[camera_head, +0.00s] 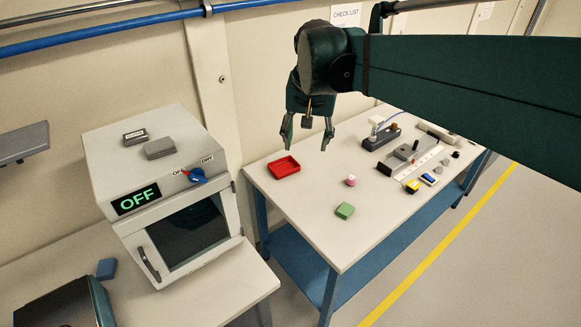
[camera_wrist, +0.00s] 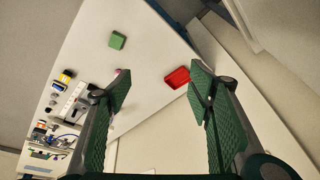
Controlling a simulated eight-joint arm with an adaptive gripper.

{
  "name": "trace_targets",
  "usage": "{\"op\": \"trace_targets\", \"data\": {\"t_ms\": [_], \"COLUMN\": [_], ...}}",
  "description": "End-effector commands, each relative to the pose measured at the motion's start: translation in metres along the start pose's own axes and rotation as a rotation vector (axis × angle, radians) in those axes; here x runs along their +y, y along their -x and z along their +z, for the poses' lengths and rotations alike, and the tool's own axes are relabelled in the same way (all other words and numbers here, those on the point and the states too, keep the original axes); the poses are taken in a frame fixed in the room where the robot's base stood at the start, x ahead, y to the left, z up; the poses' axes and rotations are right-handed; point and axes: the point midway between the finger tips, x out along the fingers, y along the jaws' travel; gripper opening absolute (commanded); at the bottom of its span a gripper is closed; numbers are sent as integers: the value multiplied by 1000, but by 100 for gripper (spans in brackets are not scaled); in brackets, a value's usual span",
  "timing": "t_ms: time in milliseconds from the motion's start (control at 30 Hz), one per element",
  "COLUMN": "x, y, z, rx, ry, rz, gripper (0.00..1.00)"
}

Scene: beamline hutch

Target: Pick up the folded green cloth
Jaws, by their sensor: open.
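The folded green cloth (camera_head: 345,211) is a small green block-like pad lying flat near the front edge of the white table. It also shows in the wrist view (camera_wrist: 117,40), at the upper left, beyond the fingertips. My gripper (camera_head: 307,148) hangs above the back part of the table with its fingers spread wide and nothing between them. It is well above the table top and apart from the cloth.
A red tray (camera_head: 284,168) lies left of the cloth. A small pink-topped item (camera_head: 351,180) stands just behind the cloth. The right of the table (camera_head: 300,212) holds a grey fixture, yellow and blue items, and stones. A white oven (camera_head: 183,200) marked OFF stands at left.

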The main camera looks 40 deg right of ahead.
Motion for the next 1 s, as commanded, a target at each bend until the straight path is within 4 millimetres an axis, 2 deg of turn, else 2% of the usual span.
{"op": "trace_targets", "data": {"t_ms": [33,200,500,867,1000], "x": [10,44,105,155,155], "y": [-3,-14,-33,-48,-73], "z": [-12,-43,-88,-115,-106], "rx": [-10,-49,-108,-151,-151], "ry": [-38,-168,-375,-531,-525], "rz": [14,60,132,184,183], "gripper": [52,52,52,52,52]}}
